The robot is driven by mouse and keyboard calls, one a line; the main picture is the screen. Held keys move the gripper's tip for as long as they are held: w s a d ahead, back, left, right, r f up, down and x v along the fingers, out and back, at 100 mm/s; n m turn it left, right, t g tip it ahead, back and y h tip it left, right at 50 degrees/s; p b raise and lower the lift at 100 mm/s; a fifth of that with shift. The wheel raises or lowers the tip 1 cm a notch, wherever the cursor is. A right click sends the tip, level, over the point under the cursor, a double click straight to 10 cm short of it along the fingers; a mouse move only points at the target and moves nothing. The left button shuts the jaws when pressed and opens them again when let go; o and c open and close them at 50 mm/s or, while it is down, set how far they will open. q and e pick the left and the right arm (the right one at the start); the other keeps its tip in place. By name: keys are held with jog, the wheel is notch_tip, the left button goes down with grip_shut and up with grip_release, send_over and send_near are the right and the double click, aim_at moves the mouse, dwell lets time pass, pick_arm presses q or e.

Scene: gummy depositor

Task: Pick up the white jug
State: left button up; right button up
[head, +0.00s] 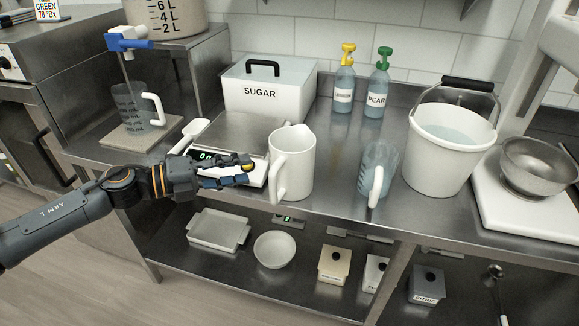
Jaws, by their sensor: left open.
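The white jug (295,160) stands upright on the steel counter, in the middle of the head view. Its handle (278,180) faces the front left. My left gripper (250,172) is open and empty, just left of the jug and pointing right toward it. A small gap seems to separate the fingertips from the jug's handle. The gripper is in front of the scale (226,135) and covers part of it. My right gripper is not in view.
A clear jug (378,168) stands right of the white jug, with a white bucket (435,160) beyond. Behind are a SUGAR bin (290,97) and two pump bottles, lemon (344,90) and PEAR (376,97). A white scoop (189,135) lies left of the scale.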

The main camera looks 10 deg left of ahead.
aim_at(289, 169)
pick_arm(q)
jog(key=r+p+x, duration=0.1)
jog(key=p+x, duration=0.2)
jog(key=x, duration=0.4)
jog(key=shift+f, duration=0.35)
grip_shut()
